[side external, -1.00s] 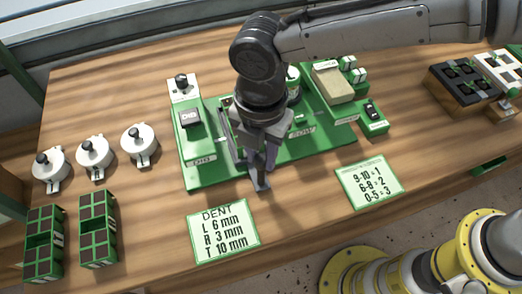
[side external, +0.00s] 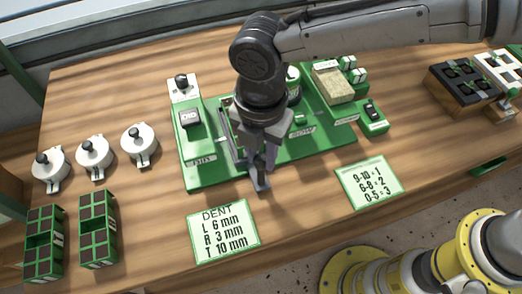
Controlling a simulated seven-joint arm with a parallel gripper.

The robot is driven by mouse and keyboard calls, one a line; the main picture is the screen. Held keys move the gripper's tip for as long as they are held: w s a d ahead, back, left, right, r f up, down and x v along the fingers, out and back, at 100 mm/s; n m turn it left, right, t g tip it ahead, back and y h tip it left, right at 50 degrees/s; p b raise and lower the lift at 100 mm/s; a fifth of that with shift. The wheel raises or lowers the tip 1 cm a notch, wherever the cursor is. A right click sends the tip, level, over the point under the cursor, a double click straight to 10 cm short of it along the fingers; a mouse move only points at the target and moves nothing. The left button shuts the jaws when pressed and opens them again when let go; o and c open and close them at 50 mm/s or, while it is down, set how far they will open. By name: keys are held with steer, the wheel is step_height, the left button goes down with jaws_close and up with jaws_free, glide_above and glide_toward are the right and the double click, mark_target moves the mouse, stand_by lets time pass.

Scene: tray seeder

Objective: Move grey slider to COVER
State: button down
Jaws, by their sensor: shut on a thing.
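The green seeder base (side external: 205,184) lies in the middle of the wooden table. My gripper (side external: 261,186) points down at its front edge. It is shut on a small grey part, likely the grey slider (side external: 259,181), mostly hidden between the fingers. Whether the slider touches the base is hard to tell. The slot area behind my gripper is partly hidden by my wrist. I cannot make out a COVER label; a label (side external: 301,132) right of my gripper is too blurred to read.
A block marked DIB (side external: 190,118) stands at the base's left. A tan block (side external: 334,84) and a black switch (side external: 373,111) are at its right. Two cards lie in front, the DENT card (side external: 223,229) and a numbers card (side external: 369,188). Several white lidded pots (side external: 94,154) stand left.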

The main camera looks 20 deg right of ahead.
steer(key=d, duration=2)
steer(key=shift+d, duration=0.25)
steer(key=c, duration=0.6)
jaws_free()
steer(key=shift+r, duration=0.1)
step_height(320, 180, up, 14)
steer(key=shift+f, duration=0.15)
